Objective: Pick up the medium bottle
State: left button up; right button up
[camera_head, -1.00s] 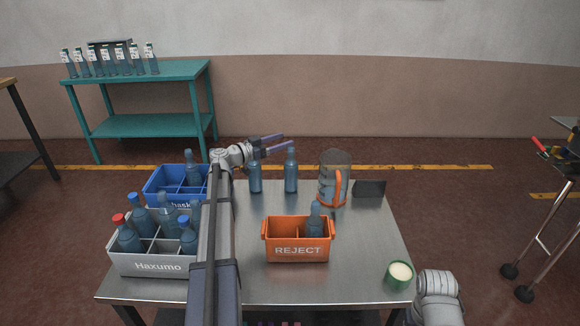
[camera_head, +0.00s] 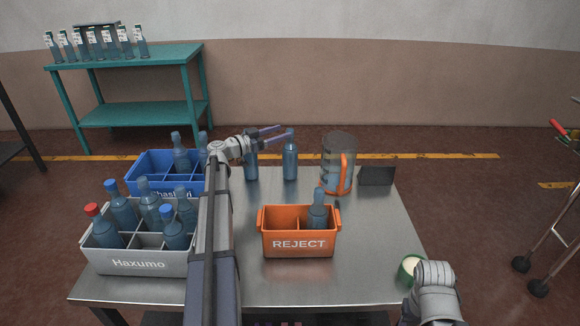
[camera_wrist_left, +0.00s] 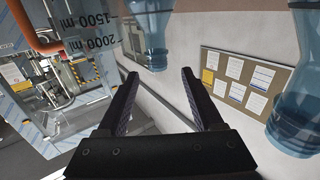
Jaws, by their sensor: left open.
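Two blue-tinted bottles stand upright at the back of the steel table: a left one (camera_head: 251,168) and a right one (camera_head: 290,163). I cannot tell which of them is the medium bottle. My left gripper (camera_head: 273,138) is open and empty, level with the bottles' upper parts, its fingers pointing right. In the left wrist view its two fingers (camera_wrist_left: 158,92) are apart with nothing between them. That view also shows one bottle (camera_wrist_left: 150,35) above the fingers and part of another (camera_wrist_left: 298,115) at right. My right gripper is out of frame.
A clear pitcher with orange handle (camera_head: 338,165) stands right of the bottles, beside a dark plate (camera_head: 377,176). An orange REJECT crate (camera_head: 298,244) holds one bottle. Grey (camera_head: 138,264) and blue (camera_head: 137,182) crates with bottles stand left. A green cup (camera_head: 406,272) is partly covered by my right arm.

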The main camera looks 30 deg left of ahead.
pick_arm(q)
jog(key=shift+f, duration=0.6)
jog(key=shift+w, duration=0.1)
jog(key=x, duration=0.7)
jog(key=shift+w+d, duration=0.25)
jog(key=shift+d, duration=0.05)
jog(key=shift+s, duration=0.1)
grip_shut()
dwell(0.9)
